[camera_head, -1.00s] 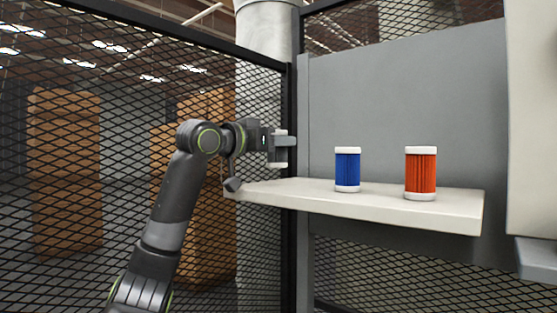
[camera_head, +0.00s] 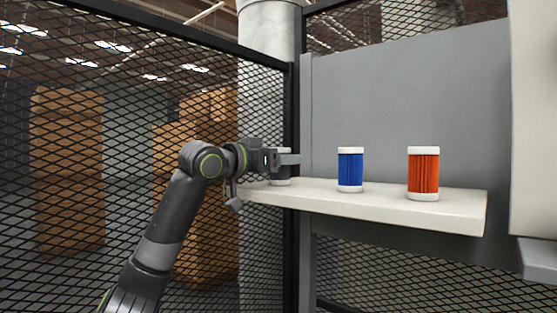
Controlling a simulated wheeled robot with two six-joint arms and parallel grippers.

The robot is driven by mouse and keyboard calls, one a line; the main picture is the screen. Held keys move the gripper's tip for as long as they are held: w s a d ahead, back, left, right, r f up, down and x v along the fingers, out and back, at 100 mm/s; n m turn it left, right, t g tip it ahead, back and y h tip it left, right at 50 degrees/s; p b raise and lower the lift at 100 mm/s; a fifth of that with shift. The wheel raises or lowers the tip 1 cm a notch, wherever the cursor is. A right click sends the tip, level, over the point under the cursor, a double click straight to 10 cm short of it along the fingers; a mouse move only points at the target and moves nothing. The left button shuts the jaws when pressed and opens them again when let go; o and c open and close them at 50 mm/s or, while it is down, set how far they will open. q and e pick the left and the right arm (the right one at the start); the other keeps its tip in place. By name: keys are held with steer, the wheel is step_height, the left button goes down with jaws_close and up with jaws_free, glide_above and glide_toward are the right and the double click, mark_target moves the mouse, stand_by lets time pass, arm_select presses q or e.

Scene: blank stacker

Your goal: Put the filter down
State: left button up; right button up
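My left gripper (camera_head: 287,160) is at the left end of the white shelf (camera_head: 390,208). Its fingers are around a dark filter with a pale end cap (camera_head: 281,181), shut on it as far as I can see. The fingers hide most of this filter. It is upright, with its lower end at the shelf surface; I cannot tell whether it touches. A blue filter (camera_head: 350,170) with white caps stands upright on the shelf to the right. An orange-red filter (camera_head: 423,174) with white caps stands further right. My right gripper is not in view.
A grey panel (camera_head: 405,95) rises behind the shelf. A black mesh fence (camera_head: 130,110) with a dark post (camera_head: 305,250) is behind my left arm. A pale block (camera_head: 535,120) is at the far right. Shelf room is free between the filters.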

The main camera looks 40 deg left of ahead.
arm_select(q)
steer(key=shift+r, duration=0.25)
steer(key=s+a+b, duration=0.2)
steer(key=s+b, duration=0.4)
steer(key=s, duration=0.5)
steer(key=shift+s, duration=0.4)
steer(key=shift+f, duration=0.1)
